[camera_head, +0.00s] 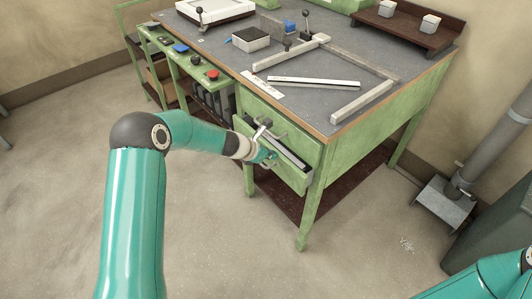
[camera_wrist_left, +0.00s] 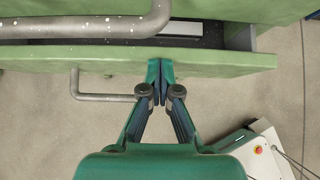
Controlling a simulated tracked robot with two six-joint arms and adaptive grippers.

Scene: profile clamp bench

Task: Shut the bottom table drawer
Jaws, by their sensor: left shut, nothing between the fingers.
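The bottom drawer (camera_head: 292,176) of the green bench stands partly open; a dark gap shows above its front in the head view. In the left wrist view its green front (camera_wrist_left: 215,66) runs across the picture, with a grey bar handle (camera_wrist_left: 105,97) and part of the open inside behind it. My left gripper (camera_head: 271,157) is shut and empty. In the left wrist view its closed fingertips (camera_wrist_left: 160,64) are at the drawer's front, right of the handle; I cannot tell whether they touch it. My right gripper is out of view.
The upper drawer's grey handle (camera_wrist_left: 90,27) juts out close to my left gripper. The bench top (camera_head: 330,65) carries a metal frame, a small box and a rack. A grey post (camera_head: 485,150) stands at the right. The floor (camera_head: 220,250) in front is clear.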

